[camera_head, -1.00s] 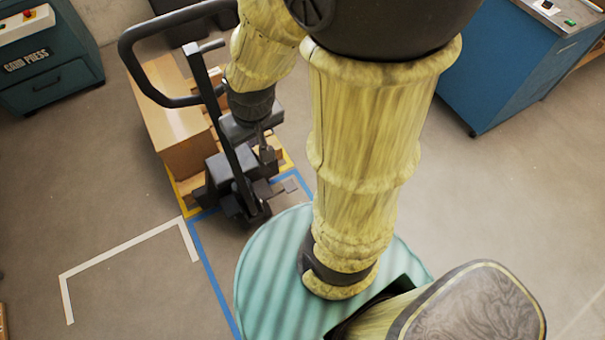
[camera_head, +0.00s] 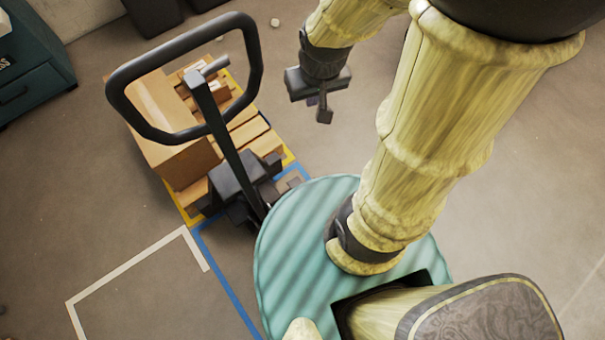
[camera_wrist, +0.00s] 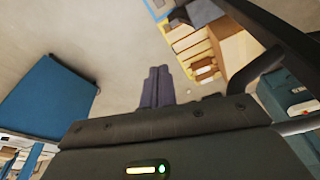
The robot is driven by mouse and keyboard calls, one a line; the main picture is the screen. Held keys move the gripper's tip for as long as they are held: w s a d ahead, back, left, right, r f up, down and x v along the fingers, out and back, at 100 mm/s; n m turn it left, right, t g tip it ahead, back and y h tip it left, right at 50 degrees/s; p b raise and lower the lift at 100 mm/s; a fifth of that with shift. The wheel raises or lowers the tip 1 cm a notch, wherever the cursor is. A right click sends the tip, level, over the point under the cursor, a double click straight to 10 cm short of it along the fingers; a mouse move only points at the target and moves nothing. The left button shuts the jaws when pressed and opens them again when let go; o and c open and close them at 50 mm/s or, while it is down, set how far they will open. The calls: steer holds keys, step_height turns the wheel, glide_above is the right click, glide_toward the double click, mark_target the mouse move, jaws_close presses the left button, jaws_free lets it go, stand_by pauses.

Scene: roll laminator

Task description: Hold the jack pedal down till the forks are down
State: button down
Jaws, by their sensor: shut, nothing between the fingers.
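The pallet jack stands left of centre in the head view, with its looped black handle (camera_head: 255,60) raised and its dark body (camera_head: 237,180) low beside my base. A small grey part at the body's right side may be the pedal; I cannot tell whether it is pressed. The forks are hidden under the loaded wooden pallet (camera_head: 190,198), so their height does not show. My gripper (camera_head: 324,117) is shut and empty, in the air to the right of the jack and apart from it. Its closed fingers also show in the wrist view (camera_wrist: 157,86).
Cardboard boxes (camera_head: 165,110) lie on the pallet. A dark teal machine (camera_head: 30,85) stands at the far left. Blue and white tape (camera_head: 130,265) marks the floor. Open floor lies right of the jack. In the wrist view a blue cabinet (camera_wrist: 45,95) stands at left.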

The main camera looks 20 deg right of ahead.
steer(key=shift+w, duration=0.25)
steer(key=m+g+b, duration=0.3)
steer(key=m+b, duration=3)
steer(key=b, duration=1.1)
glide_above(297, 184)
step_height(297, 184, down, 70)
steer(key=r, duration=0.1)
steer(key=shift+w+f+n, duration=0.1)
steer(key=shift+f+n, duration=0.1)
steer(key=shift+n, duration=0.1)
steer(key=shift+f, duration=0.1)
step_height(297, 184, down, 14)
steer(key=b, duration=0.9)
